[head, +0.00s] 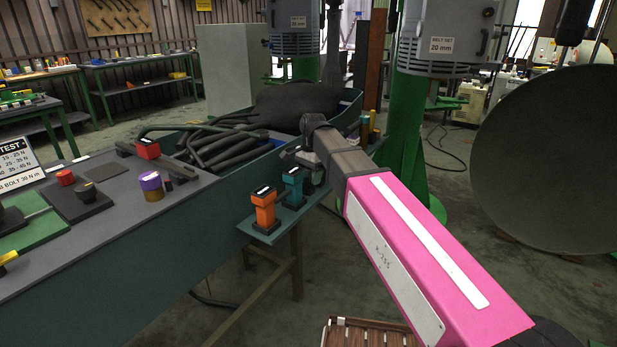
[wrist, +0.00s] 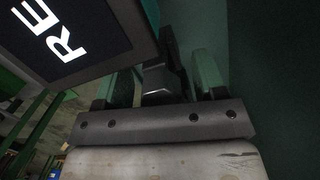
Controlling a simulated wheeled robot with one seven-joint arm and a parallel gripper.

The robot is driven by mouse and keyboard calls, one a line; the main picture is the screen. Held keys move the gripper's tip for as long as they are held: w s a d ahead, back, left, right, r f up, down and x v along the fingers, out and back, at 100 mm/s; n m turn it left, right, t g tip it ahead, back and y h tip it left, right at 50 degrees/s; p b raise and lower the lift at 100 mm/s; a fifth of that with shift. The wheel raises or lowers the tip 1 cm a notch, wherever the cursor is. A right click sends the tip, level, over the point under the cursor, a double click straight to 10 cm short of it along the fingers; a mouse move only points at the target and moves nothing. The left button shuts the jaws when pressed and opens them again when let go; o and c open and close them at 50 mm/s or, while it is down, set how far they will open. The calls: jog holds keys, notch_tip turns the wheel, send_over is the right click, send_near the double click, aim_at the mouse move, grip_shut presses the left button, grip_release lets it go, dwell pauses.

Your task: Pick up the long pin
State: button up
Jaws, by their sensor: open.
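I cannot pick out the long pin for certain in either view. My gripper (head: 302,160) is at the end of my pink arm, above the small teal side shelf (head: 262,236), close to a teal block-shaped tool (head: 293,186). In the wrist view my gripper (wrist: 162,72) has its two green fingers apart. A dark grey block-like part (wrist: 160,82) shows between them. I cannot tell whether the fingers touch it.
A dark panel with white letters "RE" (wrist: 70,35) is close beside the fingers. An orange tool (head: 265,208) stands on the shelf. A bin of dark hoses (head: 225,145) lies behind. The grey bench (head: 120,235) holds a purple-and-gold cylinder (head: 152,186).

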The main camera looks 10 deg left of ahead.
jog(key=c, duration=1.1)
jog(key=shift+r, duration=0.15)
